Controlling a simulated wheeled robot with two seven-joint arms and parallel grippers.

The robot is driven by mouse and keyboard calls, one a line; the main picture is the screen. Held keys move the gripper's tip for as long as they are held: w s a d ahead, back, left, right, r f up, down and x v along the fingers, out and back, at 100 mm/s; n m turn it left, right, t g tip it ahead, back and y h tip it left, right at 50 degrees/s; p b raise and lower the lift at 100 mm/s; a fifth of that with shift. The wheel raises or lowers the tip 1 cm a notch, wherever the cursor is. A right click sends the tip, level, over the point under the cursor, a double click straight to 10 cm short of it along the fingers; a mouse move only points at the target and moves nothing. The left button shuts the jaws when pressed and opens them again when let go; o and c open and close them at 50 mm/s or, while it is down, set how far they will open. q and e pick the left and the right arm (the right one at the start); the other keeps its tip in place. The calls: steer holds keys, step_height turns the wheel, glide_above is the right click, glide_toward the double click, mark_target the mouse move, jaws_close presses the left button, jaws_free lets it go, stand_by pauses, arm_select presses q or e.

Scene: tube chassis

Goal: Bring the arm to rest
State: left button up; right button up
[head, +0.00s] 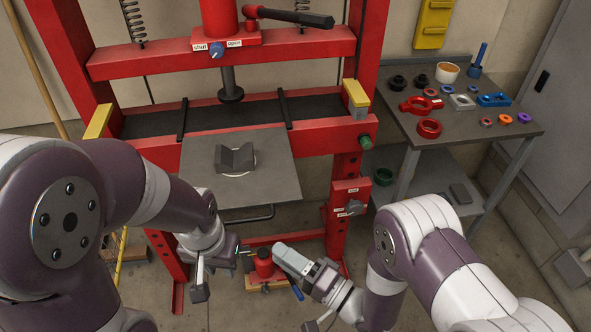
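My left arm comes in from the left, and its gripper (241,251) hangs in front of the red press, below the grey plate. Its fingers are small and seen edge-on, so I cannot tell whether they are open or shut. My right arm comes in from the lower right, and its gripper (290,259) points up and left, just right of a small red jack.
A red press frame (335,150) stands ahead, with a grey plate (270,175) carrying a dark V-block (235,158). The small red jack (264,266) stands low between the grippers. A grey table (455,128) with rings and small parts is at right.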

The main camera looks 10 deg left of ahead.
step_height(320, 180, down, 10)
steer(key=d+n+g+h, duration=0.2)
steer(key=n+h, duration=0.2)
steer(key=h, duration=0.2)
steer(key=w+d+n+g+h+p, duration=0.1)
steer(key=d+n+g+h+p, duration=0.15)
steer(key=d+h, duration=0.65)
steer(key=s+d+r+m+g+h+p, duration=0.1)
steer(key=s+d+r+p, duration=0.1)
steer(key=d+r, duration=0.4)
steer(key=s+d+r+m+g+h+p, duration=0.1)
steer(key=d+r, duration=0.6)
steer(key=r, duration=0.7)
steer(key=s+g+p, duration=0.1)
steer(key=s+p, duration=0.1)
steer(key=p, duration=0.1)
steer(key=shift+d+r, duration=0.25)
steer(key=shift+d, duration=0.05)
